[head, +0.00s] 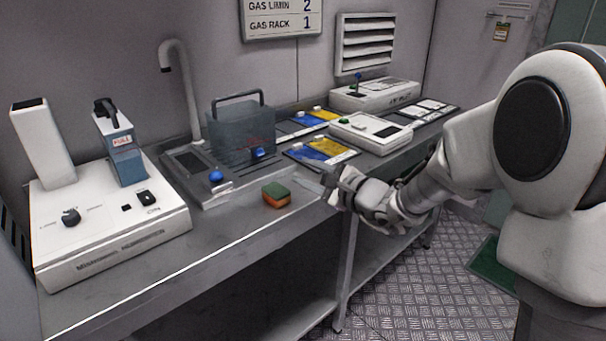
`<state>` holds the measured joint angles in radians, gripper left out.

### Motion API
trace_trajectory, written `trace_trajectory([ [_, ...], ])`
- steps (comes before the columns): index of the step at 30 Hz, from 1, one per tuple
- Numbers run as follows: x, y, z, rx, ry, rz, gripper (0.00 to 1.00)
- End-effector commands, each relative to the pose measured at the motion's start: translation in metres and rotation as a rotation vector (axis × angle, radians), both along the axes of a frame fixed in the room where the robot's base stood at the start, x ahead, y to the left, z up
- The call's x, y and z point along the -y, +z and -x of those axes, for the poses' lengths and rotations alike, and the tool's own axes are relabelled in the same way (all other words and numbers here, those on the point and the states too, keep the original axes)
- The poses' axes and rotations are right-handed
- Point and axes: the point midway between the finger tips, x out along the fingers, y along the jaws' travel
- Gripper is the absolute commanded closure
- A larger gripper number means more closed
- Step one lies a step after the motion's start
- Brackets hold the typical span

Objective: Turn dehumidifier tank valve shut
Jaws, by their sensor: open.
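A grey see-through tank (235,132) with a dark carry handle stands at the back of the metal counter. A small blue valve knob (258,152) is low on its front; I cannot tell which way it is turned. My gripper (328,186) is open and empty over the counter's front edge, to the right of the tank and apart from the valve. A pale, thin shape shows at its fingertips, too unclear to name.
A green and orange sponge (276,195) lies between tank and gripper. A grey sink-like unit (190,165) with a blue knob (216,176) and tall tap is left of the tank. A white machine (110,240) fills the left end. Blue and yellow panels (322,152) lie right.

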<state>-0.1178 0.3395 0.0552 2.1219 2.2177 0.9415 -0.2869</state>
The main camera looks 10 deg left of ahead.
Motion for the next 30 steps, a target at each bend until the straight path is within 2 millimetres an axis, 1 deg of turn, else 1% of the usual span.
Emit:
trace_trajectory([
  [9,0.005,0.002,-0.002,0.000,0.003,0.000,0.57],
  [20,0.006,0.002,-0.003,0.000,0.003,0.000,0.57],
  [23,0.005,0.004,0.000,0.006,0.011,0.007,0.57],
  [26,0.003,0.012,0.014,0.031,0.056,0.046,0.57],
  [29,0.001,0.024,0.040,0.077,0.142,0.128,0.57],
  [30,0.001,0.028,0.054,0.099,0.185,0.171,0.57],
])
